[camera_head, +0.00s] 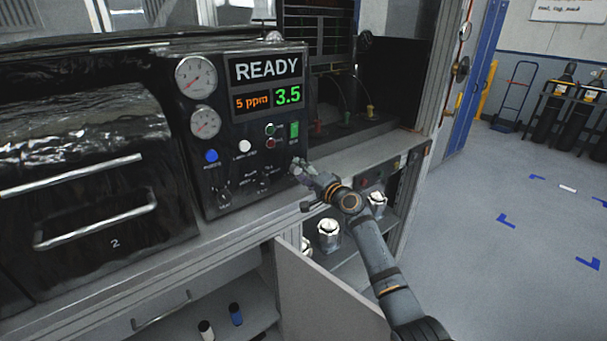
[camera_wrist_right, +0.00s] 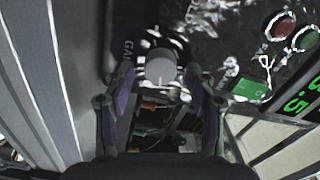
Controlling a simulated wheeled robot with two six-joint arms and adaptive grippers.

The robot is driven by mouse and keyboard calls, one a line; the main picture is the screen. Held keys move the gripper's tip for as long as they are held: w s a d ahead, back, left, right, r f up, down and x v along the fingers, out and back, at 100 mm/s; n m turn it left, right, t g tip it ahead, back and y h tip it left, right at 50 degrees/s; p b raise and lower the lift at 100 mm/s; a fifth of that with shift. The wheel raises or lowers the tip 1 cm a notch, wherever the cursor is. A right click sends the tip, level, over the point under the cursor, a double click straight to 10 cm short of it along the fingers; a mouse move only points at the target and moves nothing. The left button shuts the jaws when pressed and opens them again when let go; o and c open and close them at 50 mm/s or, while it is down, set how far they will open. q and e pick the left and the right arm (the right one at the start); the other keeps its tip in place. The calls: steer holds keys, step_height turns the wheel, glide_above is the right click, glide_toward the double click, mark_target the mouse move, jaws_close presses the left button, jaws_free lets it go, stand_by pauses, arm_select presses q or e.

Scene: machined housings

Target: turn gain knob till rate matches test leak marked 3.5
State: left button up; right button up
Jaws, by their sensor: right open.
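The black control panel (camera_head: 240,150) shows READY, an orange "5 ppm" and a green 3.5 on its display (camera_head: 268,82). My right gripper (camera_head: 300,170) is at the panel's lower right corner and covers the gain knob there. In the right wrist view the pale round gain knob (camera_wrist_right: 160,68) sits beside the partly hidden word GAIN. The open fingers of the right gripper (camera_wrist_right: 159,78) stand on either side of the knob, with gaps visible. I cannot tell whether they touch it. The left gripper is not in view.
Two gauges (camera_head: 196,77), a blue button (camera_head: 211,156) and a white button (camera_head: 245,146) are on the panel. A grey counter edge (camera_head: 250,210) runs below it. An open cabinet door (camera_head: 320,300) and white-capped housings (camera_head: 328,235) lie under the arm.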

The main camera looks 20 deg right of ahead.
steer(key=v, duration=1.2)
